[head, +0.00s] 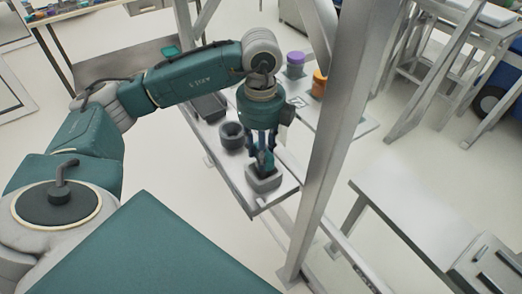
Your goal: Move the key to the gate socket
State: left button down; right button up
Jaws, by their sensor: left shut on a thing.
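My left gripper (264,148) points down at the front end of a narrow grey shelf (240,187). It is shut on a small teal piece, apparently the key (266,161). The key is upright, at the opening of a grey square socket block (264,183). I cannot tell whether its lower end is inside the block or just above it. A dark round socket (232,141) stands on the shelf behind and to the left. The frame does not show which of the two is the gate socket. My right gripper is not in view.
A dark tray (209,107) lies farther back on the shelf. A metal post (340,130) rises close to the right of my gripper. Beyond it, a purple-topped jar (295,65) and an orange jar (319,83) stand on a light surface. A low table (425,215) is at right.

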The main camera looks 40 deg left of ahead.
pick_arm(q)
jog(key=shift+f+b, duration=0.45)
jog(key=shift+f, duration=0.15)
dwell(0.3)
jog(key=c, duration=0.6)
grip_release()
jog(key=shift+r+p, duration=3.15)
jog(key=shift+r, duration=1.4)
